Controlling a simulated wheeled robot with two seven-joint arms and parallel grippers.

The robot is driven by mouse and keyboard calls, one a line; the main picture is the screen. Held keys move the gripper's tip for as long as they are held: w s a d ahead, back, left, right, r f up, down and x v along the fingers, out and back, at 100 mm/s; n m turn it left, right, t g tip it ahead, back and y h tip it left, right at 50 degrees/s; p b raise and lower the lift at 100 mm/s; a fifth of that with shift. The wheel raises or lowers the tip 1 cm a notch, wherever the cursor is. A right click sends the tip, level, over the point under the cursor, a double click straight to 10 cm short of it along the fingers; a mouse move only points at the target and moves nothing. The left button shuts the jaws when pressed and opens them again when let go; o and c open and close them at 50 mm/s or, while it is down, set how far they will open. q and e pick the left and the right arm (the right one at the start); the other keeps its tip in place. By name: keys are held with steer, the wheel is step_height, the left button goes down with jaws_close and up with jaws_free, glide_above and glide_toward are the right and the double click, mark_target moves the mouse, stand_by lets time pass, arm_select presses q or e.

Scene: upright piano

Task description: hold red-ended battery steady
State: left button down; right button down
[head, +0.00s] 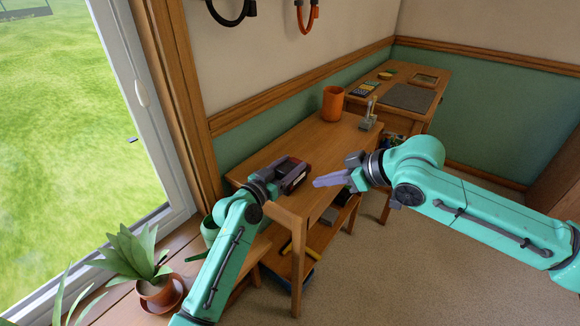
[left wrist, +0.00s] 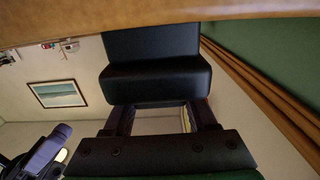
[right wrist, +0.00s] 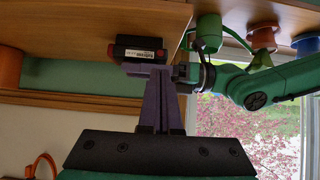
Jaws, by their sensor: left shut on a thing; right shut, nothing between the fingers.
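The battery (head: 290,170) is a dark block with a red end, at the near part of the wooden table. In the right wrist view the battery (right wrist: 140,48) shows a white label and red at its left end. My left gripper (head: 279,183) is shut on it; in the left wrist view the black block (left wrist: 155,82) fills the space between the fingers. I cannot tell whether the battery touches the tabletop. My right gripper (head: 317,182) is shut and empty, just right of the battery in the head view. Its fingertips (right wrist: 158,74) appear close to the battery; contact is unclear.
An orange cup (head: 333,103) and a small metal stand (head: 369,118) are farther back on the wooden table (head: 285,142). A desk (head: 437,83) stands behind. Potted plants (head: 150,270) line the windowsill at left. Carpet on the right is clear.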

mark_target(291, 188)
steer(key=f+t, duration=0.1)
steer(key=f, duration=0.1)
steer(key=a+f+t+h, duration=0.1)
steer(key=f, duration=0.1)
steer(key=a+f+t+h, duration=0.1)
steer(key=f+t, duration=0.1)
steer(key=shift+s+a+f+m, duration=0.15)
steer(key=shift+s+f+m, duration=0.05)
steer(key=shift+f+m, duration=0.15)
steer(key=s+d+m+t+h, duration=0.1)
steer(key=s+d+t+h, duration=0.1)
steer(key=d, duration=0.1)
steer(key=s+d+m+t+h, duration=0.1)
steer(key=t, duration=0.1)
steer(key=shift+d+m+h, duration=0.35)
steer(key=shift+d+h, duration=0.05)
steer(key=shift+w+a, duration=0.9)
steer(key=shift+a, duration=0.3)
steer(key=shift+w+a, duration=0.85)
steer(key=shift+a, duration=0.3)
steer(key=shift+w+a, duration=0.9)
steer(key=shift+a, duration=0.3)
steer(key=shift+w+a, duration=0.25)
steer(key=shift+a, duration=0.05)
